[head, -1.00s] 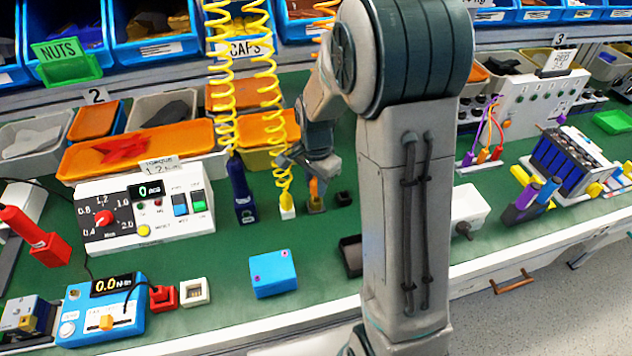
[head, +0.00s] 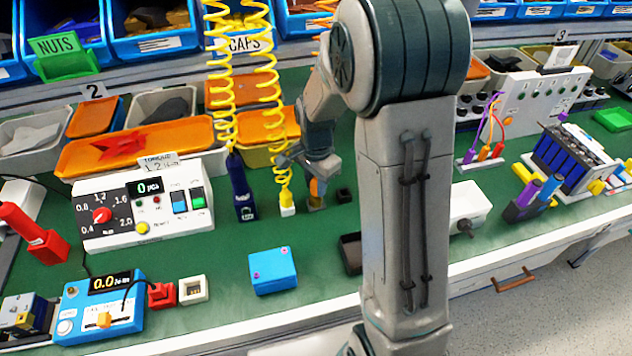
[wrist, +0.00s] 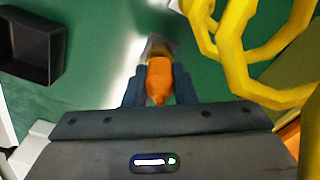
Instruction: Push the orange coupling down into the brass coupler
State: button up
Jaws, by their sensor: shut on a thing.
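The orange coupling (wrist: 159,82) is between the two fingers of my gripper (wrist: 160,88) in the wrist view, and the fingers are shut on it. In the head view it shows as a small orange piece (head: 315,187) below my gripper (head: 316,176). The brass coupler (head: 315,204) stands on the green bench top directly under the coupling. In the wrist view only a little of the coupler (wrist: 158,46) shows beyond the coupling. I cannot tell how deep the coupling sits in it.
A yellow coiled hose (head: 283,150) hangs close beside my gripper, with a white end on the bench. A small black block (head: 343,195) stands just right of the coupler. A dark open tray (head: 350,252) and a blue box (head: 272,270) are nearer the front edge.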

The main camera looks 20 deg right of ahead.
jog(key=shift+f+b, duration=0.5)
jog(key=shift+f, duration=0.25)
dwell(0.3)
jog(key=o, duration=1.1)
jog(key=shift+c, duration=0.2)
jog(key=shift+r, duration=0.15)
notch_tip(320, 180, up, 14)
jog(key=shift+p, duration=0.35)
jog(key=shift+f, duration=0.2)
